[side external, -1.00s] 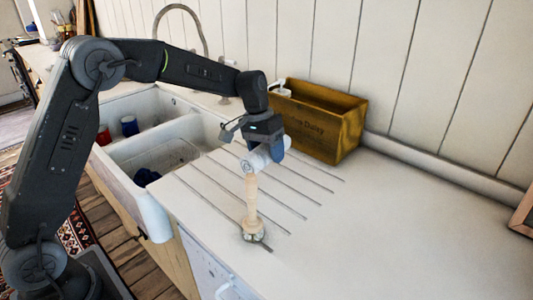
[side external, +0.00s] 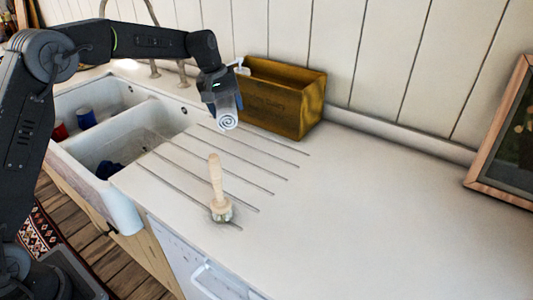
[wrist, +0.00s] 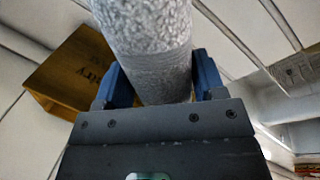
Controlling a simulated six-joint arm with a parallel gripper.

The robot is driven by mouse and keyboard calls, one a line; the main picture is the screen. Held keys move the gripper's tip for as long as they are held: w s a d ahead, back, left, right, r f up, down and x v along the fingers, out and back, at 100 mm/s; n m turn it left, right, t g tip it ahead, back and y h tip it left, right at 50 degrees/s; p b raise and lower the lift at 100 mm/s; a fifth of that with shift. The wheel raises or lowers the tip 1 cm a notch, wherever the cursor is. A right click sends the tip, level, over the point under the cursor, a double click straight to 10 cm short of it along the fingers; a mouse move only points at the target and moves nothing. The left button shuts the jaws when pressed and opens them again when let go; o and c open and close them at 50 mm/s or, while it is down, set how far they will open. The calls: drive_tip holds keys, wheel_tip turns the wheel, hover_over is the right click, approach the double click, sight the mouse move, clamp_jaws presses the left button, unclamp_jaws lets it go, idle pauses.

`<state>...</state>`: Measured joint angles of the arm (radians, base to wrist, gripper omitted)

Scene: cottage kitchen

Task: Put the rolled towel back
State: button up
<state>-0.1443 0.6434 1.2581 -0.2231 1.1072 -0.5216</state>
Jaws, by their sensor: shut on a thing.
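The rolled towel (side external: 228,121) is a pale grey-white roll, with its spiral end facing the side external camera. My gripper (side external: 221,103) is shut on it and holds it above the ridged draining area, just in front of the box. In the wrist view, the towel (wrist: 150,35) runs up out of the frame between the blue fingers of my gripper (wrist: 161,78). The wooden box (side external: 285,108) stands against the wall, open at the top. A white pump top (side external: 240,66) shows at its left end. Most of the box's inside is hidden.
A wooden-handled brush (side external: 216,182) stands upright on the counter (side external: 370,215), in front of and below the towel. A white double sink (side external: 120,205) with red and blue cups lies left. A framed picture (side external: 480,180) leans at right. The counter's right part is clear.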

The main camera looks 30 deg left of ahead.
drive_tip(key=shift+w+d+f, duration=0.2)
drive_tip(key=shift+w+d, duration=0.05)
hover_over(271, 154)
drive_tip(key=f, duration=0.6)
drive_tip(key=shift+s+a+f, duration=0.25)
drive_tip(key=shift+f, duration=1.95)
drive_tip(key=shift+f, duration=0.1)
drive_tip(key=o, duration=1)
drive_tip(key=shift+f, duration=0.15)
